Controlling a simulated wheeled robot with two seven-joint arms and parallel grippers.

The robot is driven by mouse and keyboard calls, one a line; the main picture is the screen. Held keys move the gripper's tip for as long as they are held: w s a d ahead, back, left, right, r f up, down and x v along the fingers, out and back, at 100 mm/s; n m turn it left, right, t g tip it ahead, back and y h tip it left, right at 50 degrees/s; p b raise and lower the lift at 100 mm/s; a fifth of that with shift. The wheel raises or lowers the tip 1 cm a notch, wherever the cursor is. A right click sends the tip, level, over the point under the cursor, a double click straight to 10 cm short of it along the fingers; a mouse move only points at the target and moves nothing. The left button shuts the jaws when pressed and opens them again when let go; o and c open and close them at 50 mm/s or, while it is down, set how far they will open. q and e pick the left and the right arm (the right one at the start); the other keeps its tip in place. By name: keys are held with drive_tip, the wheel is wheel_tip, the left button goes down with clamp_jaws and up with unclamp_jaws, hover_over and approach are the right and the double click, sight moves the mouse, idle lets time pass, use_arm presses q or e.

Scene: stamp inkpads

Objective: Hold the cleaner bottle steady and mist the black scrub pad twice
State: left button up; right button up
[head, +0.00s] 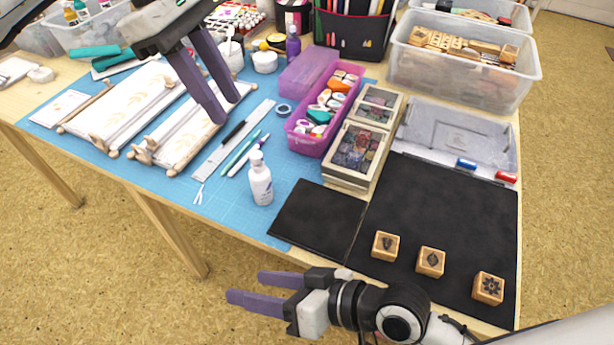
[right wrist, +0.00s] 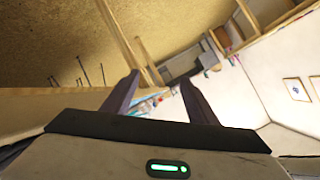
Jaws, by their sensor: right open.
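My left gripper (head: 228,110) is open and empty, above the mat, up and left of the bottle. My right gripper (head: 243,287) is open and empty, off the table's front edge, below the bottle and pad in the picture. In the right wrist view its fingers (right wrist: 160,80) are spread with nothing between them.
A large black mat (head: 440,220) holds wooden stamps (head: 430,262). Behind the bottle stand a purple pencil box (head: 308,142) and a wooden ink-pad box (head: 352,158). Pens (head: 240,152) and a ruler (head: 215,155) lie left of the bottle. Clear bins (head: 464,75) fill the back right.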

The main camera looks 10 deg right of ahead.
drive_tip(key=w+d+r+n+y, duration=0.1)
drive_tip(key=w+r+n, duration=0.1)
drive_tip(key=w+r, duration=0.25)
drive_tip(key=n, duration=0.6)
approach(270, 182)
drive_tip(key=shift+x, duration=1.1)
drive_tip(key=shift+w+a, duration=0.15)
drive_tip(key=x, duration=0.9)
drive_tip(key=shift+w+a+f, duration=0.15)
drive_tip(key=shift+a+f, duration=0.1)
drive_tip(key=shift+a, duration=0.05)
drive_tip(key=c, duration=1.2)
drive_tip(key=shift+c, duration=0.2)
